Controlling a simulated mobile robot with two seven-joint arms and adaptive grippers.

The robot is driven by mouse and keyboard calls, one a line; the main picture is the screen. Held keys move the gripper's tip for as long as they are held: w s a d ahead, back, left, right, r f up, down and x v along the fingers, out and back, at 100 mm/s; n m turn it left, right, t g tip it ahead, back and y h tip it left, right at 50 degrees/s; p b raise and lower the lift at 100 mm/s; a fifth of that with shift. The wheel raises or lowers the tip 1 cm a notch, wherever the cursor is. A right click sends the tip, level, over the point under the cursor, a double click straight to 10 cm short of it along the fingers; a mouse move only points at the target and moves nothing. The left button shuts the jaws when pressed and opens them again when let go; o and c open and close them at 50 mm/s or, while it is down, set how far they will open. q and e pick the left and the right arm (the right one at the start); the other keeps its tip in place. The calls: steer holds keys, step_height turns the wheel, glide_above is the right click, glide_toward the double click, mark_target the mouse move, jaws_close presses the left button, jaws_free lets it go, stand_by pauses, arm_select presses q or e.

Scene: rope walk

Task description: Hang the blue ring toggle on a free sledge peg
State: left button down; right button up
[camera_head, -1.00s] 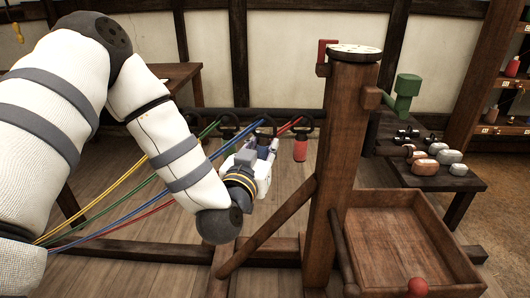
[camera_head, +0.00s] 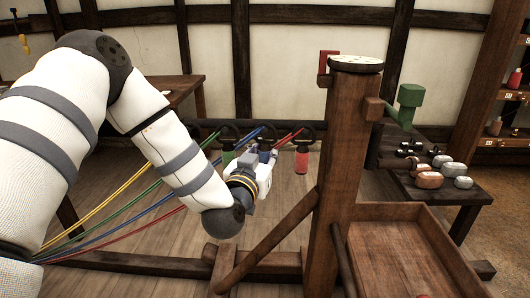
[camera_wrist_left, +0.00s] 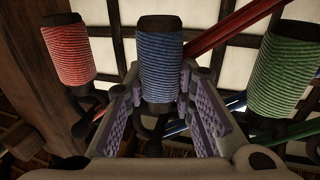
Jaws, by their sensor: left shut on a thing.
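The blue ring toggle (camera_wrist_left: 160,62) stands between the two purple-padded fingers of my left gripper (camera_wrist_left: 161,90) in the left wrist view, and the gripper is shut on it. In the head view the blue toggle (camera_head: 265,152) shows just beyond my left gripper (camera_head: 262,163), beside the dark sledge bar (camera_head: 205,123). Its ring is mostly hidden by the fingers, so I cannot tell whether it is on a peg. A green toggle (camera_head: 228,156) hangs to its left and a red toggle (camera_head: 302,161) to its right. My right gripper is out of view.
A thick wooden post (camera_head: 338,160) with a slanted brace (camera_head: 270,238) stands just right of the toggles. A wooden tray (camera_head: 400,210) is at the lower right. Yellow, green, blue and red ropes (camera_head: 110,205) run from the sledge to the lower left.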

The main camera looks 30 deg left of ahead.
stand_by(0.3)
arm_select(q)
steer(key=c, duration=1.3)
jaws_free()
steer(key=shift+s, duration=0.1)
steer(key=v, duration=0.7)
steer(key=s+d+f+m+g+h, duration=0.1)
steer(key=s+d+f+g+h, duration=0.2)
steer(key=f, duration=0.4)
steer(key=s+d+f+m+g+p, duration=0.1)
steer(key=s+d+f+g, duration=0.15)
steer(key=s+f, duration=0.4)
steer(key=s+d+f+m+g+h, duration=0.1)
steer(key=s+d+f+g+h, duration=0.15)
steer(key=f, duration=0.55)
steer(key=s+f+g, duration=0.2)
steer(key=s+g, duration=0.2)
steer(key=s, duration=0.5)
steer(key=s+f+g+p, duration=0.1)
steer(key=s+f+g, duration=0.2)
steer(key=s, duration=0.7)
steer(key=s+d+f+g, duration=0.1)
steer(key=s+f+g, duration=0.2)
steer(key=s, duration=0.7)
steer(key=shift+s+g, duration=0.1)
steer(key=shift+g, duration=0.8)
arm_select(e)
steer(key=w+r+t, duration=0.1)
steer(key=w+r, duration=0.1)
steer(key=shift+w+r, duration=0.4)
